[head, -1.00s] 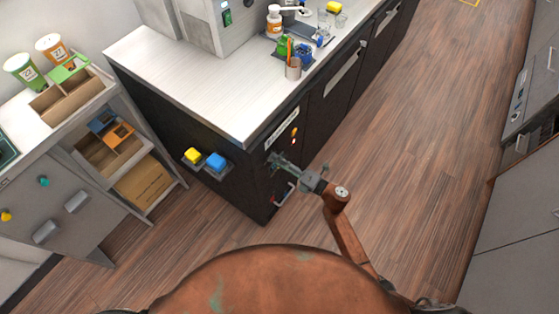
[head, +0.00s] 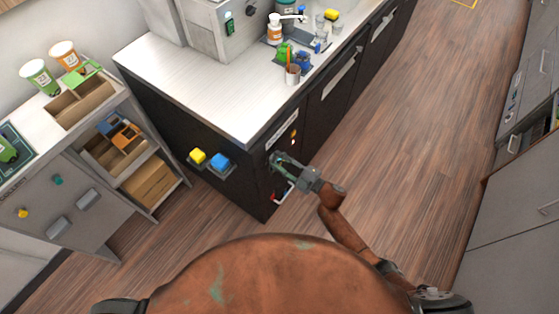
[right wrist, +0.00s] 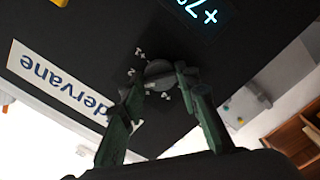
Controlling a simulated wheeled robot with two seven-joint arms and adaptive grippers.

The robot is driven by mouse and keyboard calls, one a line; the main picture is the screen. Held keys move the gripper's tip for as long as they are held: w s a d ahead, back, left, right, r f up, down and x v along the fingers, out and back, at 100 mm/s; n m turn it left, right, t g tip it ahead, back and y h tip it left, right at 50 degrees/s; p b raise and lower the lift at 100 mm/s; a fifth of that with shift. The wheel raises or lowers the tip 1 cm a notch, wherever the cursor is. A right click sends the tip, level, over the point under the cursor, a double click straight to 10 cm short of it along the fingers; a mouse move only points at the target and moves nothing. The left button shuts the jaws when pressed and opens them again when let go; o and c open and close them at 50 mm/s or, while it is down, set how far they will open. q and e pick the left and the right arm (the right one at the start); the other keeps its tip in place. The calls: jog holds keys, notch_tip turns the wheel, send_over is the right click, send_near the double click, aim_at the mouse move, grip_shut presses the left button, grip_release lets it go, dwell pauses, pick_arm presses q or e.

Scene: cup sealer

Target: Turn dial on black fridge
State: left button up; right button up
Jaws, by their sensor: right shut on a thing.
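The black fridge (head: 190,135) stands under the white countertop. Its front carries a label strip and small orange lights near the corner. In the right wrist view a round dark dial (right wrist: 158,72) with small white marks around it sits on the black panel (right wrist: 110,30). My right gripper (head: 275,159) is at the fridge front; in the right wrist view its two fingers (right wrist: 161,82) are closed on the dial's sides. The dial is hidden behind the gripper in the head view. My left gripper is not in view.
A display reading (right wrist: 200,12) and a "dervane" label (right wrist: 62,85) flank the dial. The wooden floor at right is clear.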

jog(key=shift+s+a+m+p, duration=0.1)
jog(key=shift+m+p, duration=0.35)
jog(key=shift+m, duration=0.75)
jog(key=shift+f, duration=0.1)
jog(key=o, duration=1.2)
jog(key=shift+c, duration=0.2)
jog(key=v, duration=1.2)
